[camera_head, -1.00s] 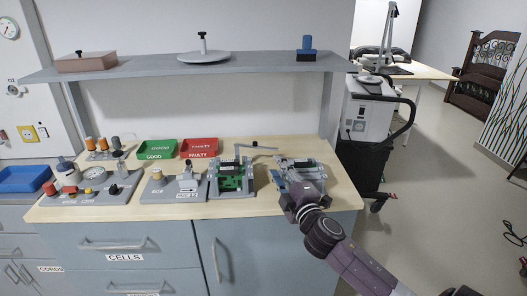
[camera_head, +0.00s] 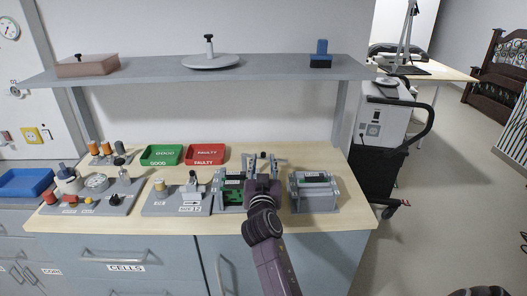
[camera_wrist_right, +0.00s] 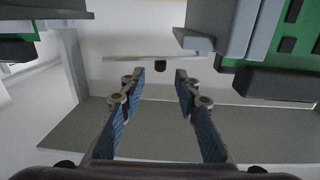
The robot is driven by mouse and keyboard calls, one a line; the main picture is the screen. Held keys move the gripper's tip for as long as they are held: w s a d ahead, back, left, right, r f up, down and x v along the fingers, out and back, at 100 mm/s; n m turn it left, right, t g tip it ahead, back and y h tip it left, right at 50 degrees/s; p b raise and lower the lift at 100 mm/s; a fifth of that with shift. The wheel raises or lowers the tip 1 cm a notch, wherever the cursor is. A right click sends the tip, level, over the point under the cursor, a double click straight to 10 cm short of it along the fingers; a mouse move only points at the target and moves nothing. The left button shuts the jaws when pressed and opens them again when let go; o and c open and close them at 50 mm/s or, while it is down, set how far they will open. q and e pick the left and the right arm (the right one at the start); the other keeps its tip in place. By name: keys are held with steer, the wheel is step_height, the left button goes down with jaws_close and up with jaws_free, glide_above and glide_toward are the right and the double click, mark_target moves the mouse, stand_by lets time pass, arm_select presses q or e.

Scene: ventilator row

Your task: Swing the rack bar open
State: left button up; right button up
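The rack bar shows in the wrist view as a thin pale bar (camera_wrist_right: 158,57) with a small dark knob at its middle. In the head view my right gripper mostly hides it. My right gripper (camera_head: 262,161) is over the bench, between the rack with the green board (camera_head: 232,196) and the grey rack (camera_head: 316,194). In the wrist view my right gripper (camera_wrist_right: 159,80) is open and empty, its two fingertips apart, with the bar beyond them. Contact with the bar does not show. My left gripper is out of view.
A green GOOD tray (camera_head: 162,154) and a red FAULTY tray (camera_head: 206,154) stand at the back of the bench. A grey shelf (camera_head: 140,75) hangs above. Fixtures with knobs fill the left side. A cart (camera_head: 384,120) stands to the right.

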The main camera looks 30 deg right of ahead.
mark_target(263, 154)
steer(key=shift+p+x, duration=0.3)
steer(key=shift+x, duration=2.35)
jaws_close()
